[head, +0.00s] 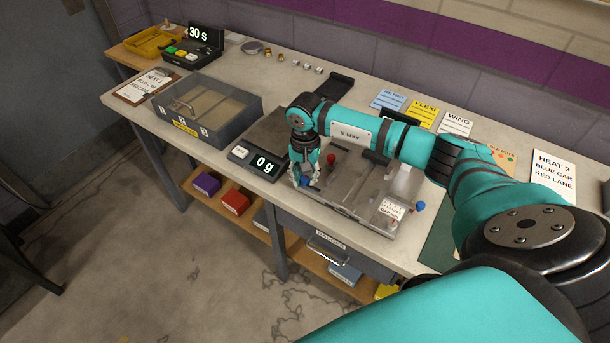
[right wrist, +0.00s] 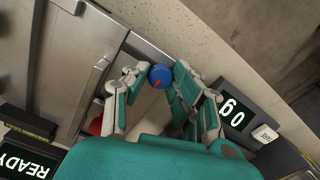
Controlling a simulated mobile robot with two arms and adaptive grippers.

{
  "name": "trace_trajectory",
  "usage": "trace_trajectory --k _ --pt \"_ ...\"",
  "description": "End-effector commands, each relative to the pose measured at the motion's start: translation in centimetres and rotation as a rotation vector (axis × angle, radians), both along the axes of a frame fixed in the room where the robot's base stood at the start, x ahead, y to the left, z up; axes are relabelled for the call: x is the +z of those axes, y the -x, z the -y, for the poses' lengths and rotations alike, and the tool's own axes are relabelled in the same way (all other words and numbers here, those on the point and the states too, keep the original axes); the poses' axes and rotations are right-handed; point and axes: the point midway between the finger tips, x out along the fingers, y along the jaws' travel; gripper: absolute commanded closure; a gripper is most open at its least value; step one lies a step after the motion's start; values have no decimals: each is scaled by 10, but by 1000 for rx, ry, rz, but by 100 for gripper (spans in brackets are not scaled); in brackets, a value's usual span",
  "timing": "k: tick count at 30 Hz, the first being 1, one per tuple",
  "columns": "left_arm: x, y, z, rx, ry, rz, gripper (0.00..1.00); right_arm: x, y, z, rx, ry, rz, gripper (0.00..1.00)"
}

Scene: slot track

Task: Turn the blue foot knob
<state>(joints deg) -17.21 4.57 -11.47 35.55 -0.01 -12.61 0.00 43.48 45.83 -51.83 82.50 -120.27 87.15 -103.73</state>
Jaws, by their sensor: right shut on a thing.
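A blue foot knob with a red mark (right wrist: 160,76) sits at the edge of the grey metal slot track (head: 356,205). My right gripper (head: 306,184) reaches down to the track's near left corner. In the right wrist view its fingers (right wrist: 152,82) are closed on the two sides of the knob. In the head view the fingers mostly hide this knob. A second blue knob (head: 420,206) stands at the track's right end, apart from the gripper. My left gripper is not in view.
A red knob (head: 331,159) stands on the track behind the gripper. A scale display reading 0 g (head: 264,164) is close on the left. A grey bin (head: 222,130) and a timer reading 30 s (head: 200,36) are further left. Cards lie along the back.

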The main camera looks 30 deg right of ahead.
Motion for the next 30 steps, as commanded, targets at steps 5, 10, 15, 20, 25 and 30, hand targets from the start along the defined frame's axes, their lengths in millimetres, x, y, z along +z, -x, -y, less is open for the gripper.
trace_trajectory --k 5,10,15,20,25,30 --pt "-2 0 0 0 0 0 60 0 0 0 -14 -1 1 100" --pt "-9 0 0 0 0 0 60 -1 0 1 -73 0 1 100" --pt "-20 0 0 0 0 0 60 -2 -1 1 -184 0 3 100" --pt "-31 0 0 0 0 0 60 -2 -1 1 -320 1 3 100" --pt "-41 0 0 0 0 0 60 -2 0 1 -464 1 3 100" --pt "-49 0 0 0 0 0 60 -1 0 1 -590 0 2 100"
